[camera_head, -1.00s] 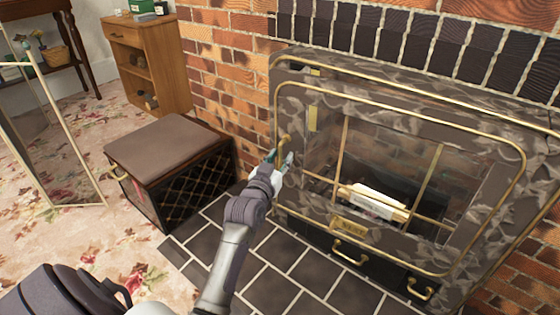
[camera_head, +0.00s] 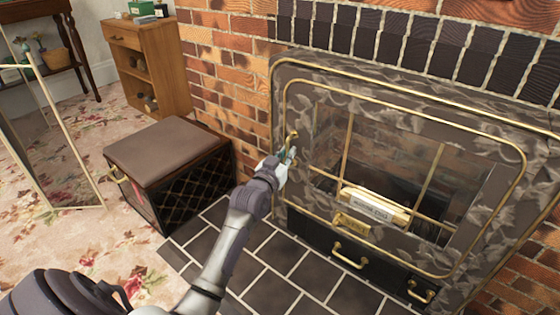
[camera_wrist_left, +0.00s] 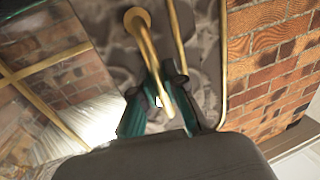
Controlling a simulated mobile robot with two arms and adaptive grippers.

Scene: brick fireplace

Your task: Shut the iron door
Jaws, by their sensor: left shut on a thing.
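The iron door (camera_head: 465,160) is a mottled grey panel with brass trim and a barred glass window, on the front of the fireplace. It lies close to the surround; I cannot tell if a thin gap is left. Its brass handle (camera_head: 292,137) is on the door's left side. My left gripper (camera_head: 287,156) is shut on this handle. In the left wrist view, the teal fingers (camera_wrist_left: 160,98) are on either side of the handle's bar (camera_wrist_left: 145,45). The fingers hide part of the handle. My right gripper is not in view.
A brown-topped box seat (camera_head: 165,150) stands left of my left arm. A wooden cabinet (camera_head: 150,60) and a framed mirror (camera_head: 45,130) are farther left. Below the door are brass drawer pulls (camera_head: 350,257). Dark hearth tiles (camera_head: 260,270) are clear.

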